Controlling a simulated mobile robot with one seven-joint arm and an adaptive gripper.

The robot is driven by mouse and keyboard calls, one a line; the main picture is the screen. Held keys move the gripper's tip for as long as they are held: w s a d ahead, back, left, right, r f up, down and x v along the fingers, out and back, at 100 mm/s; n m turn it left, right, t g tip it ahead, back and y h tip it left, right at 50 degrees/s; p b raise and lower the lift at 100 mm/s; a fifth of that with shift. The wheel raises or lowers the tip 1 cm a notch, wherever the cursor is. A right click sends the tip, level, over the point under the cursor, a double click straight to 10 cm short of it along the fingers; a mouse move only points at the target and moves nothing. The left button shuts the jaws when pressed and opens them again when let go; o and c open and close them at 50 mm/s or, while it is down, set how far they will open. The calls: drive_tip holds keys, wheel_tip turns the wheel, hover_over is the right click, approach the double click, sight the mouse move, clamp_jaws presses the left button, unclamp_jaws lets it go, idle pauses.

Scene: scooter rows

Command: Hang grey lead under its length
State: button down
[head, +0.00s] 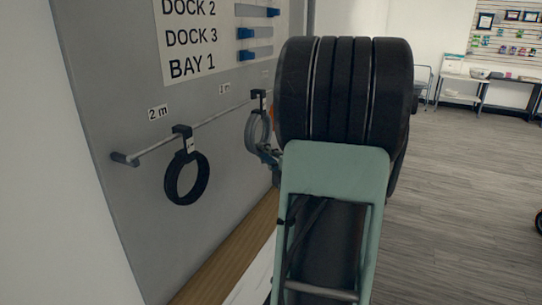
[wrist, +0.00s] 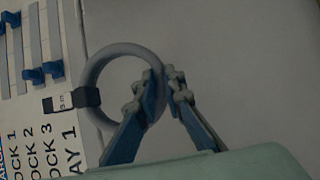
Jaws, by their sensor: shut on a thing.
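The grey lead (head: 256,132) is a coiled ring with a black clip (head: 258,96) at its top, level with the rail (head: 210,118) on the grey board. I cannot tell whether the clip rests on the rail. My gripper (head: 265,152) is shut on the coil's lower right side, partly hidden by my arm. In the wrist view the grey lead (wrist: 98,66) shows as a ring with a black clip and a small white length tag, too blurred to read surely. The gripper's fingers (wrist: 166,82) pinch the ring's side opposite the clip.
A black lead (head: 187,180) hangs from the rail under the "2 m" label (head: 158,112). Two more small labels (head: 224,88) follow along the rail. A sign with blue sliders (head: 245,32) is above. A wooden ledge (head: 235,250) runs below. Open floor lies to the right.

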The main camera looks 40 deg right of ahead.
drive_tip(key=shift+w+a+f+b, duration=0.3)
drive_tip(key=shift+w+f+b, duration=0.1)
drive_tip(key=shift+w, duration=0.3)
drive_tip(key=shift+w+a+f+b, duration=0.25)
drive_tip(key=shift+w+b, duration=0.2)
drive_tip(key=shift+w, duration=0.25)
drive_tip(key=shift+w+a+f+b, duration=0.3)
drive_tip(key=shift+w+f+b, duration=0.1)
drive_tip(key=shift+w, duration=0.3)
